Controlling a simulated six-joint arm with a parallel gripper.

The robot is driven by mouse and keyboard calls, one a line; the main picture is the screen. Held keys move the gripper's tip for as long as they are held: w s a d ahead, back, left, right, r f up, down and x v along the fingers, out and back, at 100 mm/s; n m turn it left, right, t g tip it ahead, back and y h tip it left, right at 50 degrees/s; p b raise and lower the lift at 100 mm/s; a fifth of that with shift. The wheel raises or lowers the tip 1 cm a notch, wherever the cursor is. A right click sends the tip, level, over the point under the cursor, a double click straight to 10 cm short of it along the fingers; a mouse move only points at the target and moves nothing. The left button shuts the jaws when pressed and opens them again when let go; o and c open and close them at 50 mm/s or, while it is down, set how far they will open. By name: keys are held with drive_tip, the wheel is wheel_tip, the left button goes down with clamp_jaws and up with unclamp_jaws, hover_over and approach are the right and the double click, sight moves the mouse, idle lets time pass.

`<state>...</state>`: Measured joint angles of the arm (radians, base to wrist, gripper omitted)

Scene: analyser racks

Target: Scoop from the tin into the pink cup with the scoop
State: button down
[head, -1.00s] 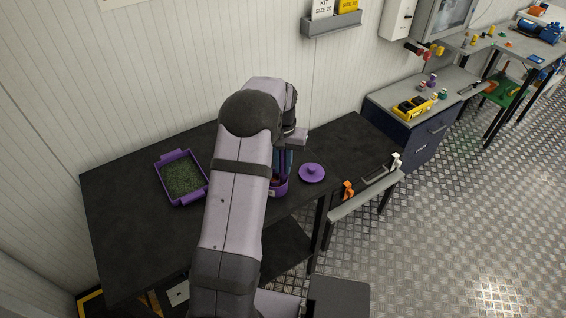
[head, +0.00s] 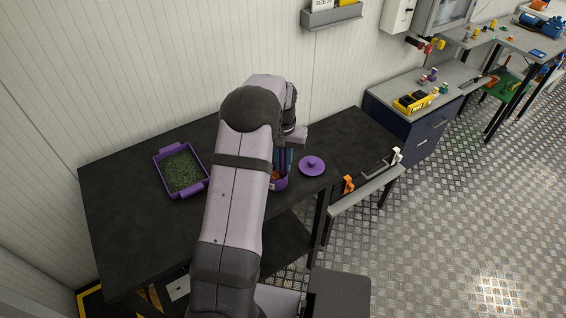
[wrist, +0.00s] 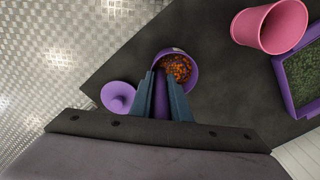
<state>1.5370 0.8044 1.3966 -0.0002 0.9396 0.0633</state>
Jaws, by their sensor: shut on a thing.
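My gripper (wrist: 160,76) points down at the tin and is shut on the scoop (wrist: 161,105), whose purple handle shows between the blue fingers in the wrist view. The tin (wrist: 192,78) is a round purple container holding orange-brown bits. The fingertips overlap its near side in that view. I cannot make out the scoop's head or whether it touches the bits. In the head view my arm partly hides the tin (head: 281,184). The pink cup (wrist: 270,27) stands at the upper right of the wrist view, apart from the tin; my arm hides it in the head view.
A purple lid (head: 312,166) lies beside the tin, near the table's edge. A purple tray (head: 201,190) with green bits stands at the left, next to the pink cup in the wrist view. The dark table (head: 125,220) is bare at the front left.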

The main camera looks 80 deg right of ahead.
drive_tip(key=shift+r, duration=0.2)
idle(0.6)
drive_tip(key=shift+r+p, duration=3.6)
drive_tip(key=shift+r, duration=0.85)
drive_tip(key=shift+r, duration=0.1)
drive_tip(key=shift+r+p, duration=2.4)
drive_tip(key=shift+r, duration=0.5)
drive_tip(key=shift+w, duration=0.1)
